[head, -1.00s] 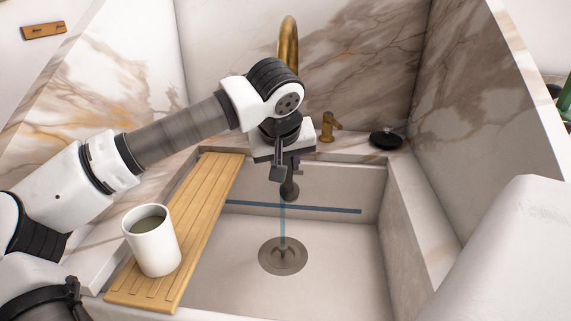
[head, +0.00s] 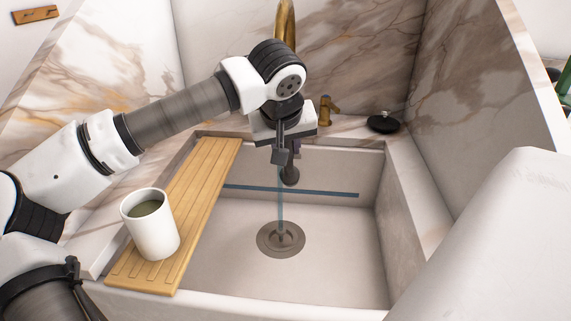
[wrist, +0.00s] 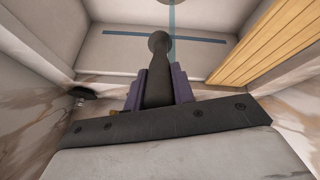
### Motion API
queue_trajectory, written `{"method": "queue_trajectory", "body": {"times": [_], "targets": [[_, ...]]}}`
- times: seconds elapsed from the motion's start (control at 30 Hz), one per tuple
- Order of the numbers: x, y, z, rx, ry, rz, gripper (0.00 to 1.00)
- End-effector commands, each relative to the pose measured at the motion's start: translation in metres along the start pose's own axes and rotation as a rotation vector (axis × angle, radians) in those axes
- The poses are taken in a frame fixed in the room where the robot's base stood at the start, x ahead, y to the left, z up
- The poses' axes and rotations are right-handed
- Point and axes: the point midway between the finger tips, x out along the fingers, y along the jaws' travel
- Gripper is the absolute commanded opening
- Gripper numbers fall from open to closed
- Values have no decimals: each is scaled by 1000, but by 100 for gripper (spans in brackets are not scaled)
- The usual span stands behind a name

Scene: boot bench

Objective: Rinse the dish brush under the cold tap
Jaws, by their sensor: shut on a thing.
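My gripper (head: 287,152) is over the back part of the sink, shut on the dark grey dish brush (head: 290,176). The wrist view shows the brush (wrist: 157,72) between the purple finger pads (wrist: 183,84), its rounded end pointing away from the gripper. A thin blue water stream (head: 280,208) runs down to the drain. It passes right beside the brush's end, also in the wrist view (wrist: 171,20); I cannot tell whether they touch. The brass tap spout (head: 286,22) rises behind my arm, its outlet hidden. A small brass tap handle (head: 327,107) stands right of it.
A white mug (head: 151,232) with greenish liquid stands on the wooden draining board (head: 205,180) at the sink's left. The drain (head: 281,239) and sink floor are clear. A dark blue strip (head: 325,193) crosses the sink's back. A black round item (head: 382,123) sits on the right ledge.

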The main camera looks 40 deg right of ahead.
Motion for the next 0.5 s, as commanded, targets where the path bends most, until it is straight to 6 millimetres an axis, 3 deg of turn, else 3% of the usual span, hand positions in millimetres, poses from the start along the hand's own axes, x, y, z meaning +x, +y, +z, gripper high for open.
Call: {"method": "queue_trajectory", "body": {"times": [0.5], "targets": [[0,-4,-1,1,0,1,0]]}}
